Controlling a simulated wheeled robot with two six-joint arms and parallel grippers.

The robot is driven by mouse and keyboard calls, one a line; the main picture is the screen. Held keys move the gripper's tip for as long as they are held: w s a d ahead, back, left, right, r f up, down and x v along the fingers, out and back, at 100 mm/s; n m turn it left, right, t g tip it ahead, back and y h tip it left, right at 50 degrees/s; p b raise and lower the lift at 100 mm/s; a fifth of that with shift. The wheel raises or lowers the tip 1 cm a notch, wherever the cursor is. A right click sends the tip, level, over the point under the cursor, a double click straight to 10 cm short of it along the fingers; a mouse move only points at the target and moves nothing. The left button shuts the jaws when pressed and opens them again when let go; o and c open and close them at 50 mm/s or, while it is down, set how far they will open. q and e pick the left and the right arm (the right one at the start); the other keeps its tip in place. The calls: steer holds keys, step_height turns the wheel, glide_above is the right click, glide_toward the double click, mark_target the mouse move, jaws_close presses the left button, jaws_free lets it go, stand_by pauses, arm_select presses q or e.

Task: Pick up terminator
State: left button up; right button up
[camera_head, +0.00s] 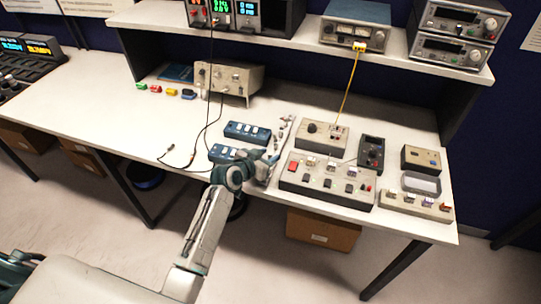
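My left arm comes in from the bottom left, and its gripper (269,168) is over the front of the white bench (130,130), at a narrow strip of small metallic parts (284,131). The strip lies between two blue boxes and the large grey panel box. The terminator cannot be told apart from these small parts at this size. The gripper covers the near end of the strip. Its fingers are too small and too overlapped to show whether they are open or hold anything. My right gripper is not in view.
A blue box (247,132) and another blue box (228,153) lie left of the strip. The grey panel box (328,182) is close right. A yellow cable (347,88) and black leads (208,118) hang from the shelf (285,43). The bench's left middle is mostly clear.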

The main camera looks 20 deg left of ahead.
arm_select(q)
steer(key=shift+w, duration=0.15)
jaws_close()
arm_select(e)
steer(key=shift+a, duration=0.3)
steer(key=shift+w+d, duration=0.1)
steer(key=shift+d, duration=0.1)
